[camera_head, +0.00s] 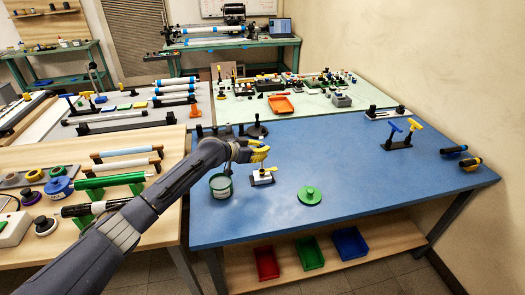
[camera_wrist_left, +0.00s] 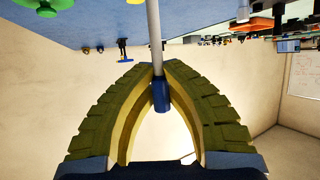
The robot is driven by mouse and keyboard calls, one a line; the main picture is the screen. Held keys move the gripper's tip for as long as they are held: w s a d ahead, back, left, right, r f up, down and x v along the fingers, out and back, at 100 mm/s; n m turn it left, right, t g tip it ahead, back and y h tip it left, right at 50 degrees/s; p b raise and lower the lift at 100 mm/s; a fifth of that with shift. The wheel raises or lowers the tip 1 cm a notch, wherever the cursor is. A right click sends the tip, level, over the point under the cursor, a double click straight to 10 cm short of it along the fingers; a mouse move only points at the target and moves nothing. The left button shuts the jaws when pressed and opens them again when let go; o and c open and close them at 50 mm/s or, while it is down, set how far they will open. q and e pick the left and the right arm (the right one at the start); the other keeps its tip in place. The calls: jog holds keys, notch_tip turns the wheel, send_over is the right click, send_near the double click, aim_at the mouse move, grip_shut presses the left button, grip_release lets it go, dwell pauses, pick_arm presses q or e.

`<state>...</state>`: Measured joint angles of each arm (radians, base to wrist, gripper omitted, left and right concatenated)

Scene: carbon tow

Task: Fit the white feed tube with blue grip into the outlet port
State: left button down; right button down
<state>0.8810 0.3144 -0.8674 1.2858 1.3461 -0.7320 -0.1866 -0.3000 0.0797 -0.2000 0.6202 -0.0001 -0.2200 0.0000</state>
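The white feed tube (camera_wrist_left: 154,35) runs upright between my left fingertips in the left wrist view, with its blue grip (camera_wrist_left: 160,96) between the fingers. My left gripper (camera_head: 259,152), with yellow fingers, is shut on it; the gripper also shows in the wrist view (camera_wrist_left: 157,76). The tube's far end leaves the top of the wrist view. In the head view, the gripper is above a small white block on a dark base (camera_head: 263,178). I cannot tell whether this block has the outlet port or whether the tube touches it. My right gripper is not in view.
A grey-green can (camera_head: 221,186) stands left of the block and a green knobbed disc (camera_head: 310,195) lies to its right. A stand with blue and yellow handles (camera_head: 400,138) is farther right. The blue table (camera_head: 350,170) is clear between them.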

aim_at(262, 167)
pick_arm(q)
jog(key=shift+f, duration=1.75)
dwell(0.7)
jog(key=c, duration=1.5)
grip_release()
jog(key=v, duration=1.2)
jog(key=shift+r, duration=0.1)
